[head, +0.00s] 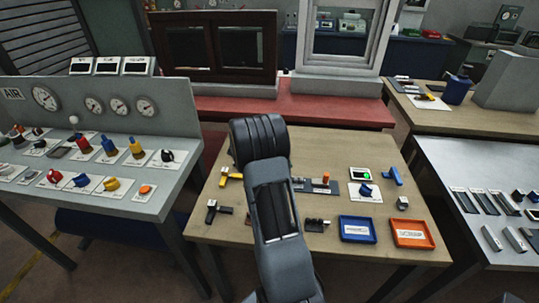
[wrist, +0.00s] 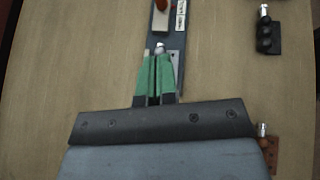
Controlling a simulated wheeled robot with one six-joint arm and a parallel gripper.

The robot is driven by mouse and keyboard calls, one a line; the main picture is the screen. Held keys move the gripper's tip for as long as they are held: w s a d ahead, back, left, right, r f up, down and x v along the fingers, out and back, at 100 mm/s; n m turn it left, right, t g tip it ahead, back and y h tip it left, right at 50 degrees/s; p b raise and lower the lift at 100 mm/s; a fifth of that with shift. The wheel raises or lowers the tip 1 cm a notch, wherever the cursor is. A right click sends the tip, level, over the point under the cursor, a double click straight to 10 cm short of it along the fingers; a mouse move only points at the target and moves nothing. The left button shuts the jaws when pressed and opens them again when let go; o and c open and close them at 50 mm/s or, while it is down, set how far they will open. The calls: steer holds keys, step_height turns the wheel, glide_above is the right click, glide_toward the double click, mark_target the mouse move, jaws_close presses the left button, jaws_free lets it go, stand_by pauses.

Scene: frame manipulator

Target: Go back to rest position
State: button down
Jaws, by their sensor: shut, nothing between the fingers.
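My gripper (wrist: 155,78) shows in the wrist view with its two green fingers together and nothing between them. It hangs over the wooden table, with its tips near a dark grey strip-shaped plate (wrist: 182,60). A small silver knob shows right at the fingertips; I cannot tell whether they touch it. In the head view my arm reaches forward over the table (head: 230,236), and its dark links hide the gripper and part of the table top.
On the table are a blue tray (head: 357,230), an orange tray (head: 412,233), a blue tool (head: 393,176) and a yellow-handled tool (head: 231,175). A gauge panel (head: 90,106) stands left, a grey bench (head: 480,160) right. Window frames (head: 214,47) stand on a red bench (head: 290,107) behind.

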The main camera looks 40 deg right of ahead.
stand_by(0.3)
steer(key=a+f+m+y, duration=0.1)
steer(key=s+a+f+m, duration=0.1)
steer(key=f, duration=0.1)
steer(key=shift+a+f+m+y, duration=0.1)
steer(key=shift+m+y, duration=0.2)
steer(key=shift+y, duration=0.1)
steer(key=a+m+y, duration=0.1)
steer(key=a, duration=0.1)
steer(key=s+a+m+t, duration=0.1)
steer(key=a, duration=0.1)
steer(key=a+m+y, duration=0.1)
steer(key=a, duration=0.1)
steer(key=shift+s+t+y, duration=0.3)
steer(key=shift+t, duration=0.1)
steer(key=s+a+r+m+t+y, duration=0.2)
steer(key=a+r, duration=0.4)
steer(key=a, duration=0.6)
steer(key=s+a+r+m+t+y, duration=0.2)
steer(key=a+r+t, duration=0.5)
steer(key=a, duration=0.6)
steer(key=shift+s+r+y+p, duration=0.3)
steer(key=shift+s+y+p, duration=0.25)
steer(key=shift+s, duration=0.5)
steer(key=shift+d+m, duration=0.1)
steer(key=shift+m, duration=0.2)
